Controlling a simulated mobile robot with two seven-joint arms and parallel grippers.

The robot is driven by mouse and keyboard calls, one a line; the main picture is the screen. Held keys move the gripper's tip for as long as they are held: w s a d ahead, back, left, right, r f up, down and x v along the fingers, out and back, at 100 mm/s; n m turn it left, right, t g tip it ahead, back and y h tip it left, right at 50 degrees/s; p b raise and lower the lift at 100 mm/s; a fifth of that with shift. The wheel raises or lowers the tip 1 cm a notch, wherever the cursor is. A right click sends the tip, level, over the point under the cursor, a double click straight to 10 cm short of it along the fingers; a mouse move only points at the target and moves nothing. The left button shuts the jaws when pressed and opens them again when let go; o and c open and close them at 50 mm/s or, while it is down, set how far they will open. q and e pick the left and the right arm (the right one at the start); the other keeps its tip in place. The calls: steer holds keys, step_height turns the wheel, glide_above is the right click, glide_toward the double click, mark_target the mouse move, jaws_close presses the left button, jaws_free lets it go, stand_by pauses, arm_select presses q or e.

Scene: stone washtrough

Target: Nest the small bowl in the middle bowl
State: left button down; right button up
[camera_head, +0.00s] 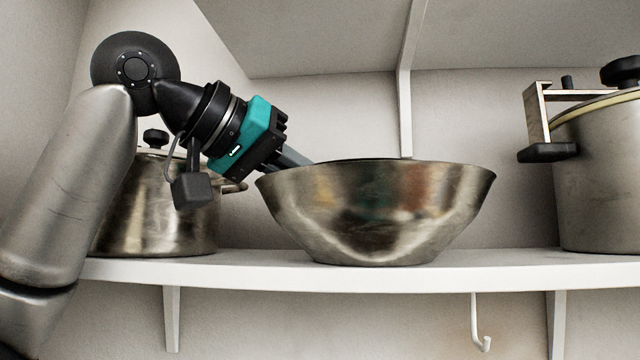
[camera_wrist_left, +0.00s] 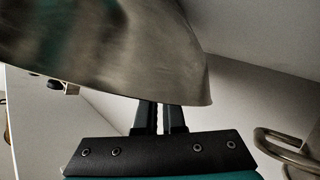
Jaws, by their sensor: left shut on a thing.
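A wide brushed-metal bowl (camera_head: 380,215) stands upright on the white shelf in the head view. A thin dark edge shows just above its rim; I cannot tell whether it is its far rim or another bowl inside. My left gripper (camera_head: 303,160) comes down from the upper left to the bowl's left rim, its fingertips hidden behind that rim. In the left wrist view a metal bowl (camera_wrist_left: 110,45) fills the upper left, and the gripper's fingers (camera_wrist_left: 160,116) are close together at its edge, shut on it. I cannot tell which of the task's bowls this is. My right gripper is out of view.
A lidded metal pot (camera_head: 150,225) stands left behind my arm; a metal handle (camera_wrist_left: 285,145) shows in the wrist view. The shelf (camera_head: 480,268) is clear between bowl and right pot. A shelf board (camera_head: 320,40) hangs above.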

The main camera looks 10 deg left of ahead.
arm_select(q)
steer(key=shift+f+b, duration=0.4)
steer(key=shift+f, duration=0.15)
steer(key=c, duration=0.9)
jaws_free()
steer(key=shift+c, duration=0.2)
steer(key=shift+c, duration=0.2)
steer(key=o, duration=0.4)
steer(key=shift+o, duration=0.2)
